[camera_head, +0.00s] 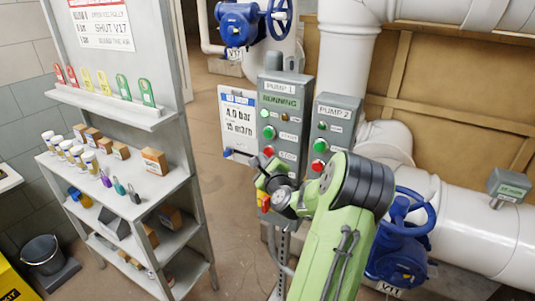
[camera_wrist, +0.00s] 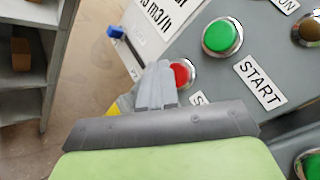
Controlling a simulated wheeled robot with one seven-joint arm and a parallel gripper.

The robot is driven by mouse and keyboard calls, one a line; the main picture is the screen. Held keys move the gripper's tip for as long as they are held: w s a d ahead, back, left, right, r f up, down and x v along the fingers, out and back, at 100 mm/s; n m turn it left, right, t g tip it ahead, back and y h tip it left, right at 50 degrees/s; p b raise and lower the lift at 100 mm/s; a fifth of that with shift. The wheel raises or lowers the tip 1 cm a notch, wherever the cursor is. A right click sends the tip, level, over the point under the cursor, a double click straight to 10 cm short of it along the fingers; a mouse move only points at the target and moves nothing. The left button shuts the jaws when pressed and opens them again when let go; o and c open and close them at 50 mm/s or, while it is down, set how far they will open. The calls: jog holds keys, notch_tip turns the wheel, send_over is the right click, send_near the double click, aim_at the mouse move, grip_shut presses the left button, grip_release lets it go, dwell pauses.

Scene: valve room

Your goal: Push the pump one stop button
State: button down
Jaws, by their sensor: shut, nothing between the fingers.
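The pump one panel (camera_head: 282,92) is a grey box on a stand, labelled PUMP 1, with a lit RUNNING sign. Its red stop button (camera_wrist: 182,72) shows in the wrist view below the green start button (camera_wrist: 222,37). In the head view the green start button (camera_head: 269,131) sits above the red stop button (camera_head: 268,151). My gripper (camera_wrist: 158,68) is shut and empty. Its fingertips are just left of the red button in the wrist view and overlap its edge. I cannot tell whether they touch it. The STOP label is partly hidden by my fingers.
The PUMP 2 panel (camera_head: 337,112) stands close on the right, with its own green and red buttons. A white notice board (camera_head: 238,118) hangs at the left. A grey shelf unit (camera_head: 165,190) with bottles and boxes stands further left. White pipes (camera_head: 480,220) and blue valves lie right.

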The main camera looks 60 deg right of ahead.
jog(key=shift+d, duration=0.4)
jog(key=shift+d+p, duration=0.3)
jog(key=shift+d, duration=0.1)
dwell(0.6)
jog(key=shift+a, duration=0.85)
jog(key=shift+s+a+b, duration=0.15)
jog(key=shift+a+b, duration=0.2)
jog(key=shift+a, duration=0.9)
jog(key=shift+s+a+b, duration=0.1)
jog(key=shift+a+b, duration=0.2)
jog(key=shift+a, duration=0.95)
